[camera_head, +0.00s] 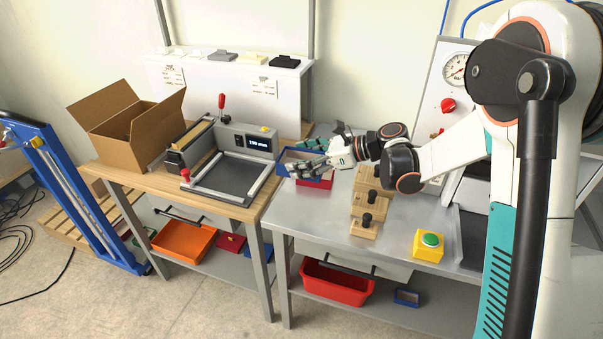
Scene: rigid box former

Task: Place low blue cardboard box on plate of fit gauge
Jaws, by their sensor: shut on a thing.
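The fit gauge (245,141), a grey device with a display, a red-knobbed lever and light side rails, stands on the wooden table. Its dark flat plate (232,176) is bare. My gripper (303,168) is to the right of the gauge, over the left part of the metal bench. It is shut on the low blue cardboard box (283,160), whose left part shows past the fingers. The fingers hide much of the box. A red box (317,184) shows just below the gripper; I cannot tell whether the blue box touches it.
Wooden blocks with black knobs (363,230) and a yellow box with a green button (429,245) are on the metal bench. An open cardboard box (120,132) stands left of the gauge. Orange (183,241) and red (337,284) bins are on lower shelves.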

